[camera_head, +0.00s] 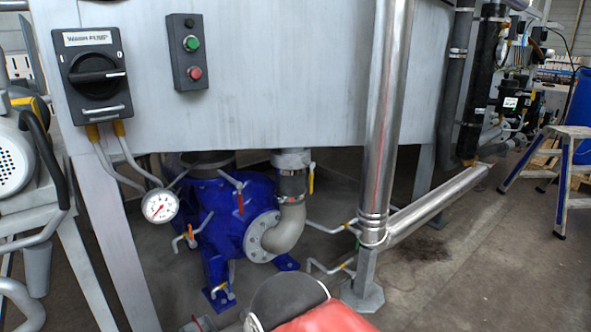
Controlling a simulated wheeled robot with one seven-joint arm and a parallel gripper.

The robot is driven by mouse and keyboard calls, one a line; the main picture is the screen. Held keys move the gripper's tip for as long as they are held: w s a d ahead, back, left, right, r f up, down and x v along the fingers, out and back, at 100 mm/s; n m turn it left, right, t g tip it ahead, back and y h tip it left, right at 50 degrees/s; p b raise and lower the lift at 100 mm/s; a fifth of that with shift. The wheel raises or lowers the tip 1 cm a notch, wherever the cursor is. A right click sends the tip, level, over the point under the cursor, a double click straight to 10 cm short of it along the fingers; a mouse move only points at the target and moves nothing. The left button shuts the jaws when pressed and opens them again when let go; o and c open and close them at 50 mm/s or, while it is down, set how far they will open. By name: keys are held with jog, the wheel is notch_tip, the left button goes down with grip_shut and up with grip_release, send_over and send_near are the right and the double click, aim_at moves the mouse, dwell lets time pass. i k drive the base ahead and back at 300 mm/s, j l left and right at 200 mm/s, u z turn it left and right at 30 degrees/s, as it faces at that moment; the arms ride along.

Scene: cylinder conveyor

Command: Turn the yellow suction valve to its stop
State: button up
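A small yellow lever (311,181) stands roughly upright at the right side of the grey elbow pipe (290,222). This pipe joins the blue pump (222,222) at a round flange, under the grey machine cabinet. The lever is small in the picture, and I cannot tell how far it is turned. Which fitting is the suction valve is not labelled in view. A lever with an orange grip (191,231) is at the pump's left, and one with a red grip (240,200) is on its front. My gripper is not in view.
A red and dark grey rounded body (290,302) fills the bottom centre. A shiny vertical pipe (384,120) stands right of the pump. A gauge (160,205) hangs at left, below the black rotary switch (93,75). A step stool (562,165) stands at right; floor before it is open.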

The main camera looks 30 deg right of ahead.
aim_at(312, 165)
jog(key=i+l+z, duration=0.8)
jog(key=i+l, duration=0.1)
jog(key=l, duration=0.2)
jog(key=i+l+z, duration=0.15)
jog(key=l, duration=0.15)
jog(key=k, duration=0.05)
